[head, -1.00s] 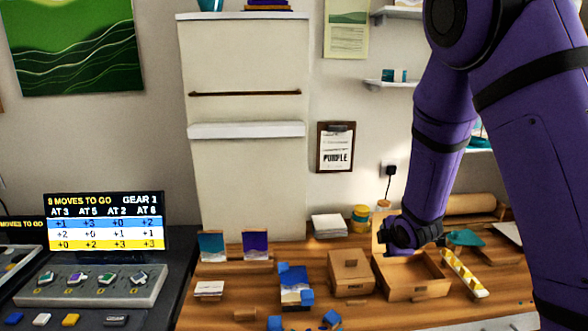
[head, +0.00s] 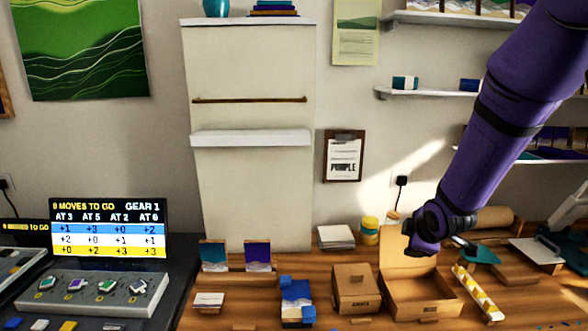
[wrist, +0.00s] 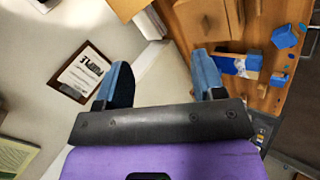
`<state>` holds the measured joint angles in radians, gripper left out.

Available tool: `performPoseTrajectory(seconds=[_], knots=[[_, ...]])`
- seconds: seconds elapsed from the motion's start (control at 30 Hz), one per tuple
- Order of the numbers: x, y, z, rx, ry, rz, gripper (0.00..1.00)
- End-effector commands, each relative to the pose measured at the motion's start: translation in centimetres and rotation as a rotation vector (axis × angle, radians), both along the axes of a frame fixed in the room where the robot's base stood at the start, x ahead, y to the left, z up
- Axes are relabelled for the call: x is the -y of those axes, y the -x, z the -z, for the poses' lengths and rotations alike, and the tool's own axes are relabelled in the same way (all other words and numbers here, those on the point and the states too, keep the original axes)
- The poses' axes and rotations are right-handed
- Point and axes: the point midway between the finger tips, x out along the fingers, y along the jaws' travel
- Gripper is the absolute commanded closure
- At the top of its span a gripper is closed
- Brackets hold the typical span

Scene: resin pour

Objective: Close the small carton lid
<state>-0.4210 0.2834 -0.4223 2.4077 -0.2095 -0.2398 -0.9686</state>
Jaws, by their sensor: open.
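Two brown cartons stand side by side on the wooden bench. The smaller carton (head: 355,289) looks shut in the head view. The larger carton (head: 425,306) beside it is open, with its lid (head: 398,268) standing up at the back. My gripper (head: 420,247) is above and behind the open carton, in front of part of the raised lid; whether it touches the lid I cannot tell. In the wrist view my gripper (wrist: 163,82) has its two blue fingers wide apart with nothing between them. A brown carton (wrist: 203,18) shows beyond them, cut by the top edge.
A yellow-and-white strip (head: 478,292) lies right of the open carton. A paper stack (head: 336,237) and yellow jar (head: 369,230) stand behind the cartons. Blue blocks (head: 297,300) lie to the left. A clipboard (head: 344,156) hangs on the wall.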

Motion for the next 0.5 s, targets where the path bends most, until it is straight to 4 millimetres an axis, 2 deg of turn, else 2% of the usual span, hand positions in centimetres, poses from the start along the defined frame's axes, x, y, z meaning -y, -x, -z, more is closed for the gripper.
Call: performPoseTrajectory(seconds=[0.27, 0.5], knots=[[1.1, 4.1, -6.3, -0.045, -0.205, 0.232, 0.37], [1.7, 9.4, -11.7, -0.095, -0.379, 0.44, 0.37]])
